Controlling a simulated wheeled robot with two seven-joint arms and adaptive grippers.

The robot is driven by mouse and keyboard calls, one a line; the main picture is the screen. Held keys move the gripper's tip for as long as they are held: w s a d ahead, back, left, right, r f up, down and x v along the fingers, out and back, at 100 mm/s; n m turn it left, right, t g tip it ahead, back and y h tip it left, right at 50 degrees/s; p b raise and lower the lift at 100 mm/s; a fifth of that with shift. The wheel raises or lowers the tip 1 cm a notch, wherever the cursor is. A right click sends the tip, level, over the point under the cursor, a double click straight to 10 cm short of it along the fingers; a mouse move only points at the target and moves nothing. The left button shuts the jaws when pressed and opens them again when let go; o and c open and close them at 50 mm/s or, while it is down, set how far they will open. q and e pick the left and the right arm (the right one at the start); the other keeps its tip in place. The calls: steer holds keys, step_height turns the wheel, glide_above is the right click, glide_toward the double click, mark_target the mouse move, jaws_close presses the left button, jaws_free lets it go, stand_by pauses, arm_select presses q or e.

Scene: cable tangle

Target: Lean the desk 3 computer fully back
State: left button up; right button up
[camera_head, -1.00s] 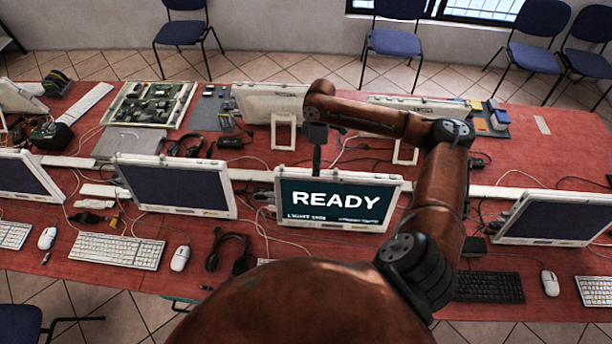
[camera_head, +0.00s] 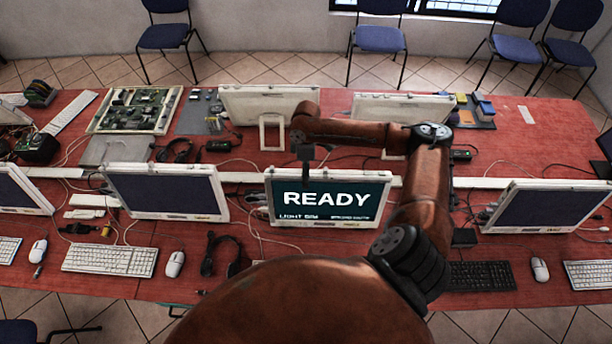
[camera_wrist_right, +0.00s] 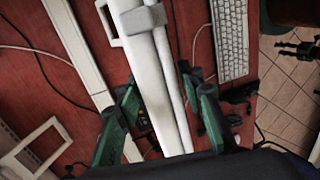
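The computer with the lit READY screen (camera_head: 345,211) stands in the middle of the red desk, facing me; I take it as the desk 3 computer. Its white frame looks upright or only slightly tilted. My right gripper (camera_head: 306,168) comes down from above at its top edge, left of the middle. In the right wrist view, the green fingers of my right gripper (camera_wrist_right: 162,112) are spread on either side of the white computer edge (camera_wrist_right: 150,72), with visible gaps; contact cannot be told.
Other computers stand to the left (camera_head: 165,192) and right (camera_head: 550,207), with more behind. A keyboard (camera_head: 110,260), a mouse (camera_head: 174,264) and a headset (camera_head: 222,255) lie in front. Loose cables run around the computer bases.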

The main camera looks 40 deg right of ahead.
jaws_close()
stand_by(0.3)
steer(key=shift+w+d+p, duration=0.4)
steer(key=shift+w, duration=0.05)
steer(key=shift+w+d+f+p, duration=0.2)
steer(key=shift+w+d+f, duration=0.1)
steer(key=shift+w+d, duration=0.25)
steer(key=shift+w+d+f+p, duration=0.15)
steer(key=shift+w+d+f, duration=0.1)
steer(key=shift+w+d, duration=0.25)
steer(key=shift+w, duration=0.1)
